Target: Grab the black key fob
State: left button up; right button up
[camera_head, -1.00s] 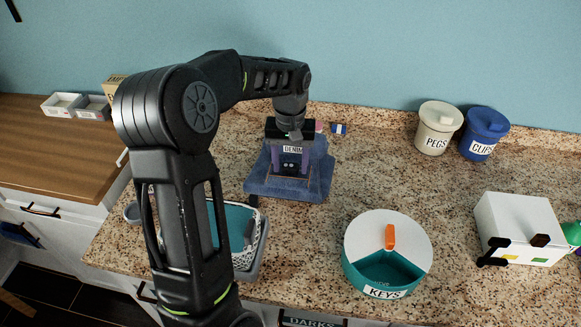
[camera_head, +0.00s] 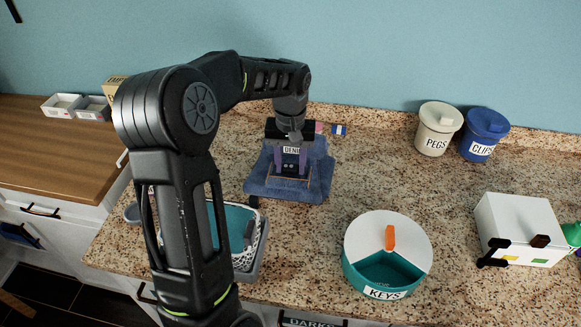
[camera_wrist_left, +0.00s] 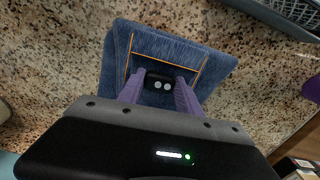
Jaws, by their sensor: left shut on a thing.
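The black key fob (camera_wrist_left: 160,82), with two pale round buttons, is between the purple fingers of my left gripper (camera_wrist_left: 160,90) in the left wrist view. The fingers are shut on it. A folded blue denim garment (camera_wrist_left: 165,42) with orange stitching lies beneath the fob and fingers. In the head view my left gripper (camera_head: 291,170) points down over the denim (camera_head: 262,184), and the fob is hard to make out between the fingers. A DENIM label is partly covered by the gripper. I cannot tell whether the fob touches the cloth. My right gripper is not in view.
A round teal KEYS container (camera_head: 352,279) with a white part-lid and orange handle stands front right. A white box (camera_head: 520,225) is farther right. PEGS (camera_head: 434,132) and CLIPS (camera_head: 480,140) jars stand at the back. A basket (camera_head: 252,262) is behind my arm. Counter between is clear.

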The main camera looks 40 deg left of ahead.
aim_at(291, 167)
pick_arm(q)
notch_tip(291, 167, up, 10)
jog(key=b, duration=0.1)
jog(key=shift+b, duration=0.3)
